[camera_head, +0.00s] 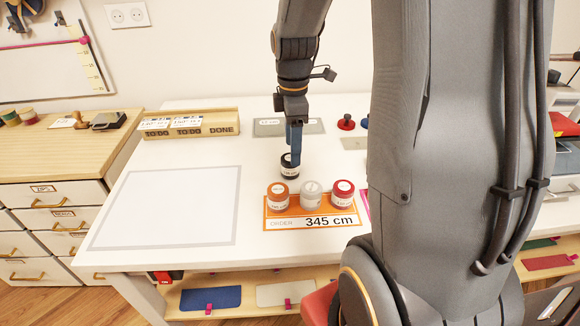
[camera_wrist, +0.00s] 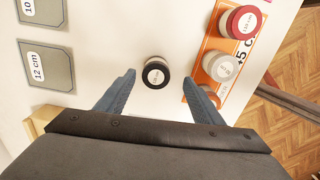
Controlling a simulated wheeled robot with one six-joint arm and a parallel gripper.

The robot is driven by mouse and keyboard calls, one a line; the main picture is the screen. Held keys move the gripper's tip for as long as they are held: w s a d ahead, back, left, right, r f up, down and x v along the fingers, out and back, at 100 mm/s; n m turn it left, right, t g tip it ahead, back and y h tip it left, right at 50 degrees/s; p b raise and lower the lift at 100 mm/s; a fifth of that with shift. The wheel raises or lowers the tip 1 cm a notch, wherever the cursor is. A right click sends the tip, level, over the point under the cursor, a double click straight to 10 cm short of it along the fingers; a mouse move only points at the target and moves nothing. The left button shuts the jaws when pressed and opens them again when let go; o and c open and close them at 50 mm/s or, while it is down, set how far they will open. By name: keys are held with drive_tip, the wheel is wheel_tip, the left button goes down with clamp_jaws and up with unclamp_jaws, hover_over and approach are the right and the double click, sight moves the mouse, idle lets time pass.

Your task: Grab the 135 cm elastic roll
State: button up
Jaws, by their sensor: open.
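A black elastic roll (camera_head: 289,171) with a white label stands on the white table, behind an orange order card (camera_head: 312,224) reading 345 cm. It also shows in the wrist view (camera_wrist: 155,73), centred between and just beyond my fingertips. My gripper (camera_head: 293,151) points down at this roll, open, with its blue fingers apart and nothing held. On the card stand an orange roll (camera_head: 278,197), a white roll (camera_head: 311,196) and a red roll (camera_head: 343,194).
A wooden TO DO/DONE rack (camera_head: 190,126) and a grey size plate (camera_head: 268,128) lie behind. A red pincushion-like knob (camera_head: 346,123) stands further right. A pale mat (camera_head: 170,206) covers the table's left. My arm hides much of the right side.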

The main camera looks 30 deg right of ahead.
sight(290, 166)
drive_tip(key=shift+w+a+f+p, duration=0.15)
drive_tip(key=shift+f+p, duration=0.35)
drive_tip(key=shift+f, duration=1.25)
drive_tip(key=shift+w+f+p, duration=0.2)
drive_tip(key=shift+f+p, duration=0.3)
drive_tip(key=shift+f, duration=1.2)
drive_tip(key=c, duration=1.1)
